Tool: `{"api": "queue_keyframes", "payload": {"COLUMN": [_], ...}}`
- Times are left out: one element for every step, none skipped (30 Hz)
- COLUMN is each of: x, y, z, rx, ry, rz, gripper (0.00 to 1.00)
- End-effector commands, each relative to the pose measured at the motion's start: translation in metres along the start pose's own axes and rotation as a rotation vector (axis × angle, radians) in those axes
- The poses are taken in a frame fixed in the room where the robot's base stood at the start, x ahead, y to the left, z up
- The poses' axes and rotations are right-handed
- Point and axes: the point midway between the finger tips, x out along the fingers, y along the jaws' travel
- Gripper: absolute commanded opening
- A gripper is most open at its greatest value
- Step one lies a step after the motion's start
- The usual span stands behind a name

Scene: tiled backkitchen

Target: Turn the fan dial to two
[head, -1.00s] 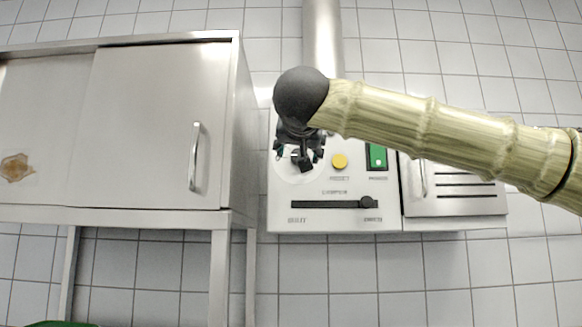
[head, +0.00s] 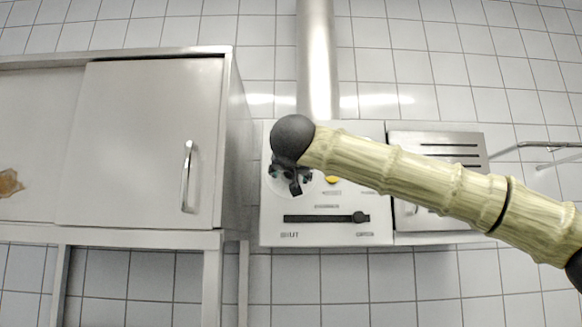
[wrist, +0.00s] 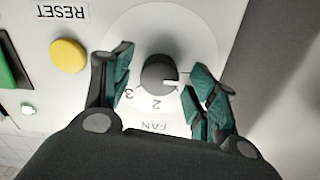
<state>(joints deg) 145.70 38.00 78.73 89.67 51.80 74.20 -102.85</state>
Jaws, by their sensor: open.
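The fan dial (wrist: 159,73) is a dark round knob on a pale disc, above an upside-down FAN label in the wrist view. Its white pointer mark points right in that view. The figure 2 is below the knob and the 3 is at its lower left; any figure on the right is hidden by a finger. My gripper (wrist: 160,88) is open, with teal-padded fingers on either side of the knob. A gap shows on the left; contact on the right cannot be told. In the head view my gripper (head: 290,182) covers the dial.
The white control panel (head: 345,237) has a yellow button (wrist: 68,56) beside the dial and a slider (head: 361,217) below. A green switch (wrist: 8,68) shows at the wrist view's left edge. A steel cabinet (head: 140,140) stands close left. A pipe (head: 316,60) rises above.

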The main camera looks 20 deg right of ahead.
Motion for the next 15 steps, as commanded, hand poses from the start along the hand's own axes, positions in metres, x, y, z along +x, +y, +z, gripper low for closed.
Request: {"api": "queue_keyframes", "payload": {"x": [0.0014, 0.002, 0.0024, 0.0026, 0.0027, 0.0026, 0.0026, 0.0025, 0.0025, 0.0025, 0.0025, 0.0026, 0.0026, 0.0026, 0.0026], "y": [-0.0001, 0.0001, 0.0002, 0.0003, 0.0004, 0.0005, 0.0005, 0.0005, 0.0005, 0.0004, 0.0004, 0.0003, 0.0003, 0.0003, 0.0003], "z": [-0.0004, -0.0003, -0.0003, -0.0003, -0.0002, -0.0003, -0.0003, -0.0003, -0.0002, -0.0002, -0.0002, -0.0001, -0.0001, -0.0001, 0.0], "rx": [0.0, 0.0, 0.0, 0.0, 0.0, 0.0, 0.0, 0.0, 0.0, 0.0, 0.0, 0.0, 0.0, 0.0, 0.0], "ry": [0.0, 0.0, 0.0, 0.0, 0.0, 0.001, 0.001, 0.001, 0.001, 0.001, 0.001, 0.0, 0.0, 0.0, 0.0], "rz": [0.0, 0.0, 0.0, 0.0, 0.0, 0.0, 0.0, 0.0, 0.0, 0.0, 0.0, 0.0, 0.0, 0.0, 0.0], "gripper": [0.58, 0.58, 0.58, 0.58, 0.58, 0.58, 0.58, 0.58, 0.58, 0.58, 0.55, 0.47, 0.42, 0.36, 0.29]}}
